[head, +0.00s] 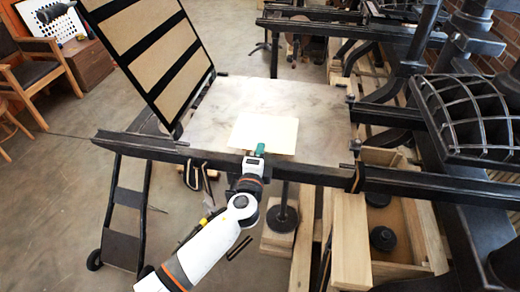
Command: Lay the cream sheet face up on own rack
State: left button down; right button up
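The cream sheet (276,130) lies flat on the grey metal bed (318,105) of the press, near its front edge. My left gripper (261,149) reaches in from below, and its green fingertips overlap the sheet's near edge. The fingers look close together, but I cannot tell whether they grip the paper. Which face of the sheet is up cannot be told. No rack is clearly identifiable in this view. My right gripper is not in view.
A black frame with tan panels (145,40) stands raised at the bed's left end. A dark rail (310,172) runs along the bed's front. The press's ironwork (470,115) and a wooden box (400,225) crowd the right. A chair (40,65) stands far left; floor is open at left.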

pick_arm(q)
jog(key=s+a+r+p, duration=0.1)
jog(key=s+r+p, duration=0.2)
jog(key=s, duration=0.3)
jog(key=shift+s+a, duration=0.15)
jog(key=shift+s, duration=0.05)
dwell(0.4)
jog(key=shift+f, duration=0.1)
